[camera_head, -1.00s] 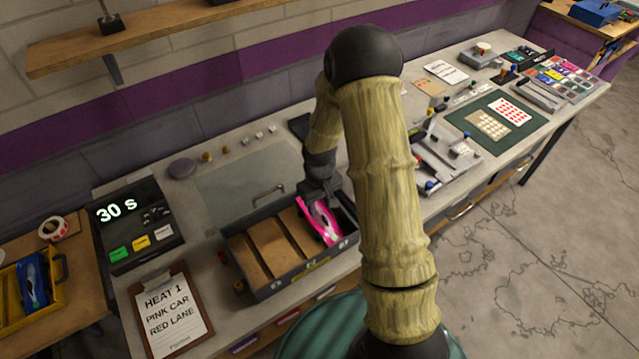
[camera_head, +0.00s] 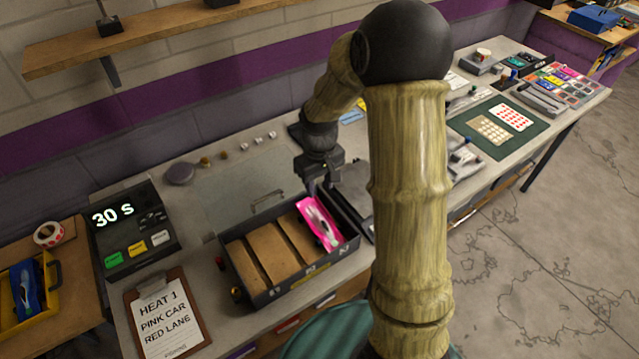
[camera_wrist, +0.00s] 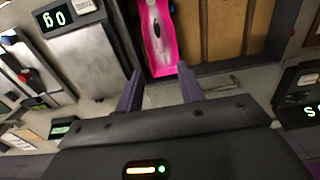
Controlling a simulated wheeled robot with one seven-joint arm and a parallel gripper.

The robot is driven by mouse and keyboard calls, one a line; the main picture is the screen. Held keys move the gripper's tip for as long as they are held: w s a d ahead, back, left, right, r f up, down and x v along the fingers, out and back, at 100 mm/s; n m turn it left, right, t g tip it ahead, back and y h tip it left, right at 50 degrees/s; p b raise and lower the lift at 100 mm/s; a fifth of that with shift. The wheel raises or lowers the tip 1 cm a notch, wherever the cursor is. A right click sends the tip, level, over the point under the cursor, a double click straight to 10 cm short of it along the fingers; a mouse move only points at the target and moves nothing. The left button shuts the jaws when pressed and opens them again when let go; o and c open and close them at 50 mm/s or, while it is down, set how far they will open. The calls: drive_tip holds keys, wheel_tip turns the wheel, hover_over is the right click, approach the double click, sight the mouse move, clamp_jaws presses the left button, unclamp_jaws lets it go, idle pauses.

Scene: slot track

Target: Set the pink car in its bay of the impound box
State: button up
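The pink car (camera_head: 320,224) lies in the rightmost bay of the dark impound box (camera_head: 292,289), lengthwise between the bay's sides. It also shows in the wrist view (camera_wrist: 158,38), inside the box's dark wall. My gripper (camera_head: 314,186) is above the back edge of the box, near the car's far end. In the wrist view my gripper's fingers (camera_wrist: 160,88) are spread apart with nothing between them, clear of the car. The other bays show bare brown floors and hold no car.
A clipboard (camera_head: 165,318) reads heat 1, pink car, red lane. A timer console (camera_head: 134,226) showing 30 s stands left of the box. A handle (camera_head: 267,200) lies behind the box. A green mat (camera_head: 492,124) with cards is at the right.

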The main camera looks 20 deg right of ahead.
drive_tip(key=s+r+m+t, duration=0.1)
drive_tip(key=s+r, duration=0.2)
drive_tip(key=s, duration=0.4)
drive_tip(key=s+r+m+t, duration=0.1)
drive_tip(key=s+r+m, duration=0.1)
drive_tip(key=s, duration=0.5)
drive_tip(key=shift+s+r+m+t, duration=0.2)
drive_tip(key=shift+r+m+t, duration=0.1)
drive_tip(key=shift+r, duration=0.3)
idle(0.3)
